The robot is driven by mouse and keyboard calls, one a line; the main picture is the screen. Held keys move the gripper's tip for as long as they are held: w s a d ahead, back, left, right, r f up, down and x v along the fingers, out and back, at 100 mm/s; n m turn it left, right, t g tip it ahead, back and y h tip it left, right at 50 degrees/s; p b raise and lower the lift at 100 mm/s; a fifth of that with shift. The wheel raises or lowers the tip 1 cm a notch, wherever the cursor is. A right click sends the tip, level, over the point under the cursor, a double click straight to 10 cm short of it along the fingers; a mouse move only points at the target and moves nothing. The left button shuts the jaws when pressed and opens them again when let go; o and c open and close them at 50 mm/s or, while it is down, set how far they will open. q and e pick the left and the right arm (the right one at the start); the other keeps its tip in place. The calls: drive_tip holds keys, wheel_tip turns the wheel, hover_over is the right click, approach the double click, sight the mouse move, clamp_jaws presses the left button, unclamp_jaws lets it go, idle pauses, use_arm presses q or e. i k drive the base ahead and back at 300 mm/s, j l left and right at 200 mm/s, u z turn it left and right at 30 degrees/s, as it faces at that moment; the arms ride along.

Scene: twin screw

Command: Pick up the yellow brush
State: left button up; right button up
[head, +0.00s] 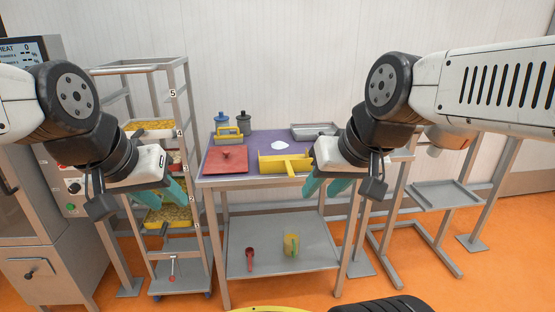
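A wide yellow tool with a short handle (285,162) lies on the purple top of the metal table (207,182), near its front edge. It looks like a brush or a scoop; bristles cannot be made out. A smaller yellow item (228,138) lies at the back left of the table and could also be a brush. My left gripper (177,192) hangs left of the table, in front of the rack, with its teal fingers apart and empty. My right gripper (326,188) is at the table's right front, just right of the wide yellow tool, open and empty.
A red tray or scoop (226,160), a white mound (280,145), a grey tray (312,131) and two canisters (222,121) share the tabletop. A yellow container (291,245) and a red tool (250,257) are on the lower shelf. A rack (188,235) stands left.

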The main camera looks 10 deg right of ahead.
sight(220, 140)
drive_tip(key=i+z, duration=0.25)
drive_tip(key=i, duration=0.6)
drive_tip(key=i+j+z, duration=0.25)
drive_tip(key=i, duration=0.55)
